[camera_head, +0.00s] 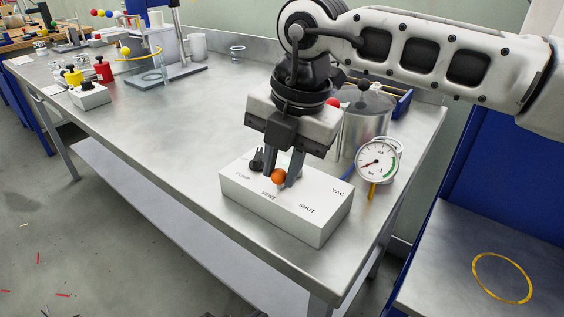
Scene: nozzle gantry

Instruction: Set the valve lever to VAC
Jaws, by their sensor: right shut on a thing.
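The white valve box (271,216) sits near the right end of the steel bench. Its top carries the labels PUMP, VENT, SHUT and VAC, with VAC at the right end. The valve lever shows as an orange knob (278,176) by the VENT label; the rest of the lever is hidden by my fingers. My right gripper (277,172) comes down from above and is shut on the orange knob. A black knob (257,160) stands at the box's left end beside the fingers. My left gripper is not in view.
A round pressure gauge (378,161) stands right of the box, in front of a metal vessel (363,125). A lower surface (450,250) with a yellow ring (502,278) lies at the right. The bench middle (170,130) is clear.

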